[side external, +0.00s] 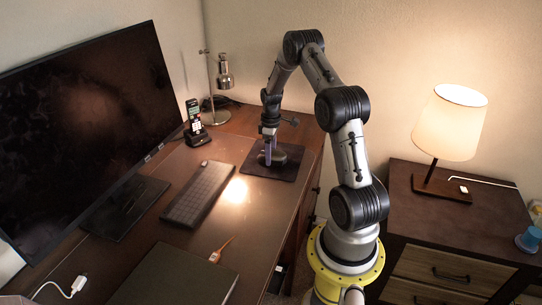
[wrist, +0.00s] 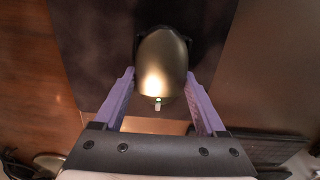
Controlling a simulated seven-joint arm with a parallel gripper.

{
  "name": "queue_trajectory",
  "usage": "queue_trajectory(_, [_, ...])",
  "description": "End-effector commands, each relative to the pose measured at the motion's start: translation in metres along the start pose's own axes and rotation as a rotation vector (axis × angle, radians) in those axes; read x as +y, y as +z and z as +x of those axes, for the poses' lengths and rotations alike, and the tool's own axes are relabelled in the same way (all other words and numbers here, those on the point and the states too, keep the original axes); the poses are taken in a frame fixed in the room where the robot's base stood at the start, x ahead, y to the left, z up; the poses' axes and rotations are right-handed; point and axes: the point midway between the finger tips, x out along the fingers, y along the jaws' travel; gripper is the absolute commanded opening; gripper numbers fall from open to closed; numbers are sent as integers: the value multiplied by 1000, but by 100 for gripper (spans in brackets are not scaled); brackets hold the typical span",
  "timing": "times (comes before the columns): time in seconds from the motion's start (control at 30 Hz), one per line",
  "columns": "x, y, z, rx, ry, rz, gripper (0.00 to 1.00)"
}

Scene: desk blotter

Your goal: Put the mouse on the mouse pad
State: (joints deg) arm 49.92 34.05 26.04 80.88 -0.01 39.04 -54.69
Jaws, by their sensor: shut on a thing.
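The mouse (wrist: 162,62) is a rounded, gold-grey shell with a small green light at its near end. My gripper (wrist: 162,84) is shut on it, with a purple finger against each side. In the side view my gripper (side external: 268,152) points down over the dark square mouse pad (side external: 287,172), and the mouse (side external: 279,156) shows beside the fingers, within the pad's outline. The pad also fills much of the wrist view behind the mouse (wrist: 95,45). I cannot tell whether the mouse touches the pad or is just above it.
A keyboard (side external: 198,193) lies left of the pad. A cordless phone (side external: 195,125) and a metal desk lamp (side external: 222,80) stand behind. A large monitor (side external: 90,110) stands at the left, with a dark blotter (side external: 180,278) in front. The desk's right edge is close to the pad.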

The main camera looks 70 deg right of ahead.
Motion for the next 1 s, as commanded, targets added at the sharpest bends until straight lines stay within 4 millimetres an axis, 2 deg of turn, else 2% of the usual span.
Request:
queue_trajectory(0.1, [0, 0, 11, 0, 1, 0, 15])
queue_trajectory(0.47, [0, 0, 14, 0, 1, 0, 15])
queue_trajectory(0.5, [0, 0, 14, 0, 0, 0, 80])
queue_trajectory(0.6, [0, 0, 14, 0, 0, 0, 98])
queue_trajectory(0.87, [0, 0, 13, 0, 1, 0, 100])
queue_trajectory(1.0, [1, 0, 3, 2, 2, 0, 100])
